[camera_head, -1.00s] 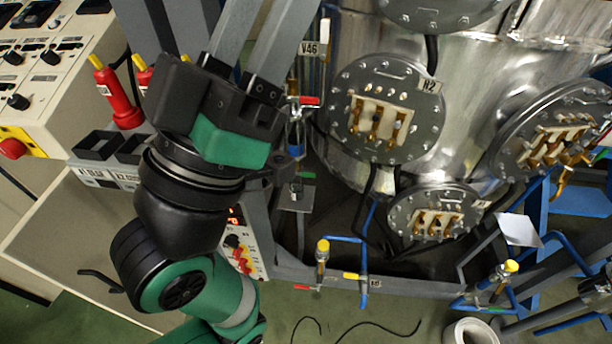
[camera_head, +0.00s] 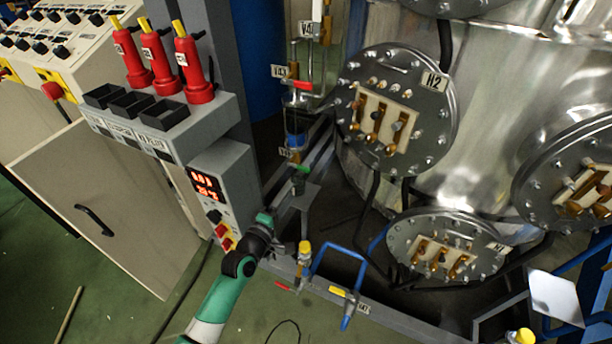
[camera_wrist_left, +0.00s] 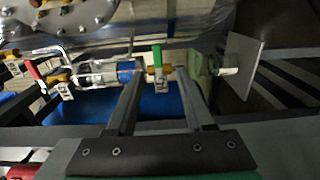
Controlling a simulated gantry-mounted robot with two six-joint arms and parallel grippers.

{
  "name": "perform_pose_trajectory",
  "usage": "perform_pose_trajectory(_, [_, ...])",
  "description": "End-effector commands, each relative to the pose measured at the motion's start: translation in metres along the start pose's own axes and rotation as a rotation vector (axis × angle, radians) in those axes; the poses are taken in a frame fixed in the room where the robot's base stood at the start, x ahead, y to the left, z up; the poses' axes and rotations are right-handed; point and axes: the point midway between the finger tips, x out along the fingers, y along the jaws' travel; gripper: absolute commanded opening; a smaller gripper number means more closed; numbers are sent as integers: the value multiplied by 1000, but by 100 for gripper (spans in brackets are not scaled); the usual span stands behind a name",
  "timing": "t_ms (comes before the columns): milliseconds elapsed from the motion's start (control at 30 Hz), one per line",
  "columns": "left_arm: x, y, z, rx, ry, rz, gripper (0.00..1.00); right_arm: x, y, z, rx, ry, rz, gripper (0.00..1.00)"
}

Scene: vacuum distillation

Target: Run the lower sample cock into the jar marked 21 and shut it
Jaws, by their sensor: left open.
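The lower sample cock (camera_wrist_left: 157,60) shows in the left wrist view as a brass valve with a green handle. In the head view its green handle (camera_head: 303,169) sits below a glass receiver (camera_head: 296,108) with blue in its lower part. My left gripper (camera_wrist_left: 159,80) is open and empty, its fingers pointing at the cock from either side. I cannot tell whether they touch it. A pale greenish jar-like shape (camera_wrist_left: 208,66) lies between the cock and a grey plate (camera_wrist_left: 245,65); no number is readable. My right gripper is out of view.
A red-handled valve (camera_head: 303,87) sits above the receiver. A grey control box (camera_head: 222,190) stands left of it, below red-bodied holders (camera_head: 196,75). A blue pipe loop (camera_head: 340,262) and yellow-capped fitting (camera_head: 304,250) stand in front. Steel vessel flanges (camera_head: 395,112) are to the right.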

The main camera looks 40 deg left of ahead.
Motion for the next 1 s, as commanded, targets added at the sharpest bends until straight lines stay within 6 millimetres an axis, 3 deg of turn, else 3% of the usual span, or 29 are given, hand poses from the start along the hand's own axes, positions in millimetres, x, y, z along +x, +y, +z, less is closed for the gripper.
perform_pose_trajectory(267, [15,0,-3,4,4,6,52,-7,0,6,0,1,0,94])
perform_pose_trajectory(700, [102,-2,-2,4,2,8,52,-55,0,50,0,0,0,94])
perform_pose_trajectory(1000, [118,4,-2,4,2,6,52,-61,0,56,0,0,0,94])
